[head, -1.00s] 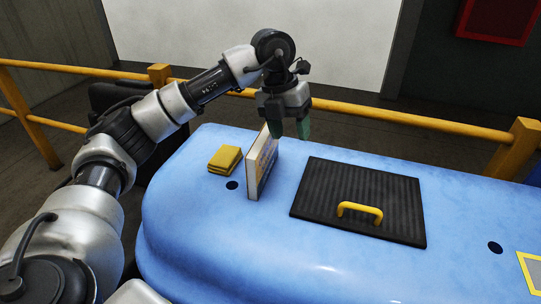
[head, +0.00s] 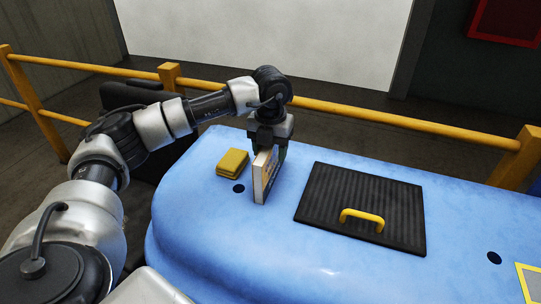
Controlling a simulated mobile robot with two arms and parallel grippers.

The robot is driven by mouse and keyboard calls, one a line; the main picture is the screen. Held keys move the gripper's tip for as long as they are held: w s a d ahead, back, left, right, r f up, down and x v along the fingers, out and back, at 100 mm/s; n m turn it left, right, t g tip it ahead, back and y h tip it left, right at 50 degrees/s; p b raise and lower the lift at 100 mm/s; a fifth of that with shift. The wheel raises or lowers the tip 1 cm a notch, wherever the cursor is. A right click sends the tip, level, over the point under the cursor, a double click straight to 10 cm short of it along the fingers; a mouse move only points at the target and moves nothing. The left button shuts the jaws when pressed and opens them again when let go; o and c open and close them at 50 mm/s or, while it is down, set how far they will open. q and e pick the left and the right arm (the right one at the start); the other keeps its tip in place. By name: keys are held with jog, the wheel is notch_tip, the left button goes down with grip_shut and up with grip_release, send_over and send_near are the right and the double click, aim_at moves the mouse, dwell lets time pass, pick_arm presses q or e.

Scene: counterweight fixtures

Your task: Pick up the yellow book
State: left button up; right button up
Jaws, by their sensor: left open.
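A book (head: 262,186) stands upright on the blue surface, left of centre, with a pale page edge facing me and some yellow on its side cover. My left gripper (head: 269,149) is right above it, pointing down, with its jaws open around the top of the book. One fingertip shows on the right of the book; the other is mostly hidden, so I cannot tell whether they touch it. My right gripper is not in view.
A small yellow stack (head: 232,163) lies just left of the book. A black ribbed panel (head: 325,200) with a yellow handle (head: 362,219) lies to the right. The blue surface (head: 215,250) in front is clear. A yellow railing (head: 400,121) runs behind.

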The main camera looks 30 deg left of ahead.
pick_arm(q)
jog(key=shift+f, duration=0.65)
grip_shut()
jog(key=shift+r, duration=0.1)
jog(key=shift+r, duration=0.1)
